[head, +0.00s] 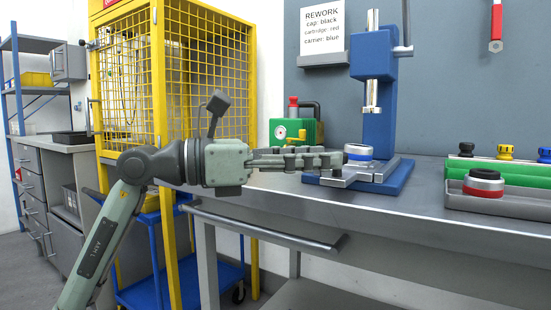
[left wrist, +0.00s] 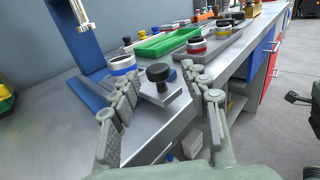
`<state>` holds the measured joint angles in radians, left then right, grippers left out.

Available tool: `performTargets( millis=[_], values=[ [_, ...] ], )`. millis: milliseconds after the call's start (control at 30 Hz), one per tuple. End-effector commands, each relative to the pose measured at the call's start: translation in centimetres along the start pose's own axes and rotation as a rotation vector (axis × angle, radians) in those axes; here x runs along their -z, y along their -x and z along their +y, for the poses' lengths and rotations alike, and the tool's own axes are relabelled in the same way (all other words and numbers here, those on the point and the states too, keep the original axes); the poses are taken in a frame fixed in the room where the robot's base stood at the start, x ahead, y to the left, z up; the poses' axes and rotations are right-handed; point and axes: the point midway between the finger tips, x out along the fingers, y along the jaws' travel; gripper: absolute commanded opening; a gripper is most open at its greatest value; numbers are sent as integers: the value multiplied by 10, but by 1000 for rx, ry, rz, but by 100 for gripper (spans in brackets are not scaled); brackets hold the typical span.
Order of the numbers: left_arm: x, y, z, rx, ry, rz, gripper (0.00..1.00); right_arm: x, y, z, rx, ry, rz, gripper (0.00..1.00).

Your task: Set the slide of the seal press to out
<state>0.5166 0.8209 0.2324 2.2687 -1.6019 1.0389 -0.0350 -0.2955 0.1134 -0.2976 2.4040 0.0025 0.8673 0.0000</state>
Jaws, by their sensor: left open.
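The blue seal press (head: 377,125) stands on the grey bench, with a metal ram above its base. Its metal slide (head: 350,175) sticks out at the front left of the base. In the left wrist view the slide (left wrist: 165,97) carries a black knob (left wrist: 158,74). A round part with a blue band (head: 358,152) sits on the slide under the ram. My left gripper (head: 338,160) is open at the slide's outer end. In the left wrist view its fingers (left wrist: 160,80) stand either side of the knob; I cannot tell whether they touch it.
A green device with a gauge (head: 297,132) stands behind my left gripper. A grey tray (head: 500,207) with a red-banded part and a green tray (head: 510,172) lie to the right. A rail (head: 270,234) runs along the bench front. A yellow cage (head: 185,70) stands at left.

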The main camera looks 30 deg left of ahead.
Motion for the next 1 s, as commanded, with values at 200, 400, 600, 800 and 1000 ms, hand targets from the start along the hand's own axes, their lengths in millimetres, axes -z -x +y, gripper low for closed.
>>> performTargets(
  millis=[200,400,600,800,1000],
  values=[
    [1,47,0,-2,2,3,46,0,0,0,1,0,1,40],
    [0,75,0,0,1,1,46,1,0,0,2,0,1,40],
    [0,85,-1,1,0,1,46,1,0,0,2,0,1,40],
    [0,85,-1,1,-1,1,46,1,0,0,2,0,1,40],
    [0,85,-1,1,0,1,46,1,0,0,2,0,1,40]
  ],
)
